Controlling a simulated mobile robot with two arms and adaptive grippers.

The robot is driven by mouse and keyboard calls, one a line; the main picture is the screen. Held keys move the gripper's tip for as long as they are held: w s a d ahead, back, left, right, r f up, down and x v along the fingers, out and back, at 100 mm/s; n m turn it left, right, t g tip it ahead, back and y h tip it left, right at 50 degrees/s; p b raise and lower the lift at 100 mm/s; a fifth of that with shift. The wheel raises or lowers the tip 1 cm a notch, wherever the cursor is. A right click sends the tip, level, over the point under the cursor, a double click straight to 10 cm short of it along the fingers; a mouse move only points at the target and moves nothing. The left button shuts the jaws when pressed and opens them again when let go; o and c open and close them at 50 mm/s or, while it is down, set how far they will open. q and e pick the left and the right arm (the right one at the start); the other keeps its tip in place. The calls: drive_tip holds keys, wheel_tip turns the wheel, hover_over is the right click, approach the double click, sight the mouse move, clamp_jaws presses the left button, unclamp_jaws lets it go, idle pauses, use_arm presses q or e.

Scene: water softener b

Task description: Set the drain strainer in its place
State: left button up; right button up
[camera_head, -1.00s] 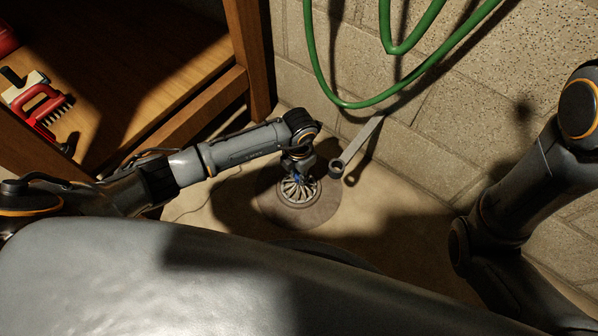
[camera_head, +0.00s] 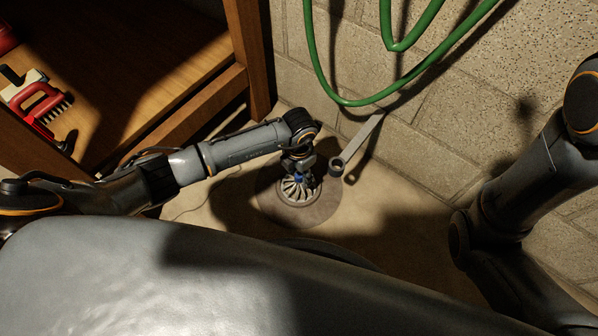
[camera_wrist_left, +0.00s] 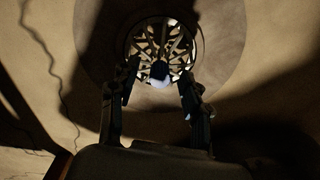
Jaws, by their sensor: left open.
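The drain strainer (camera_head: 287,192), a round grey spoked grate, sits over the dark round patch (camera_head: 318,212) in the floor. In the left wrist view the strainer (camera_wrist_left: 178,33) lies beyond the fingertips, inside a round rim. My left gripper (camera_head: 301,176) is directly above it, pointing down. Shadow hides part of the strainer. My right gripper is not in view.
A grey ring-ended wrench (camera_head: 358,140) leans by the block wall (camera_head: 450,140), close right of my left gripper. A green hose (camera_head: 350,101) hangs above. Open floor lies right of the drain.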

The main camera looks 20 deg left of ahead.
use_arm(q)
wheel_tip(320, 180, up, 12)
idle(0.5)
idle(0.3)
